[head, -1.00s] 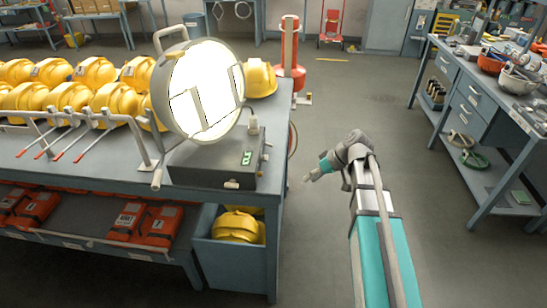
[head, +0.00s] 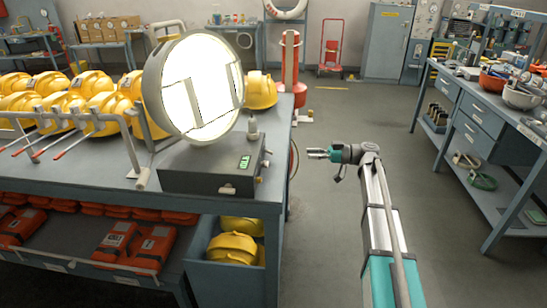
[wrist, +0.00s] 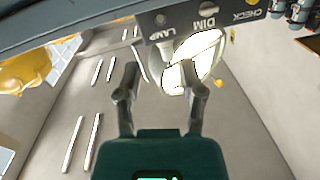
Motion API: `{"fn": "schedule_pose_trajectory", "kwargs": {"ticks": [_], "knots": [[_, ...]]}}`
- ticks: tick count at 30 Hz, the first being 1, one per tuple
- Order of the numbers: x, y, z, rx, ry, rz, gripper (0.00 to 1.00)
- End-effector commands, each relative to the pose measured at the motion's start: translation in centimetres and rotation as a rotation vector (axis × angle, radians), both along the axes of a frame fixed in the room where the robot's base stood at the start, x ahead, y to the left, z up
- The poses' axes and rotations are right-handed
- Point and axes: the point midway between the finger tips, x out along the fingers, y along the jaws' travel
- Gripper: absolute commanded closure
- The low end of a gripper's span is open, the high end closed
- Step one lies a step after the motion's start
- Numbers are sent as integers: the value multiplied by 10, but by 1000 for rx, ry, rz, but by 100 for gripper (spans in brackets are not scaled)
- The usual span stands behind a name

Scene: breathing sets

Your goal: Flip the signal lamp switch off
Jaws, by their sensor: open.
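The signal lamp (head: 200,88) is a large round lamp, lit bright white, on the bench at left in the head view. Below it is a dark control box (head: 205,183) with a lit green display. The wrist view shows the box's panel (wrist: 185,25) close up, upside down, with LAMP, DIM and CHECK labels. A small round fitting (wrist: 160,19) sits by the LAMP label; I cannot tell for sure which fitting is the switch. My gripper (head: 310,153) is open and empty, right of the box and apart from it, pointing left. Its open fingers also show in the wrist view (wrist: 160,70).
Yellow helmets (head: 108,105) fill the bench (head: 75,180) left of the lamp, behind a rail with red-tipped levers. A red cylinder (head: 290,65) stands behind the bench end. A workbench (head: 470,125) is at right. The floor between is clear.

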Motion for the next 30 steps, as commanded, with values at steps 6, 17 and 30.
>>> {"fn": "schedule_pose_trajectory", "kwargs": {"ticks": [6,17,30], "knots": [[0,0,0,-1,2,-1,49],[-1,16,0,-2,3,-1,49],[-4,78,0,-2,4,-1,49]]}}
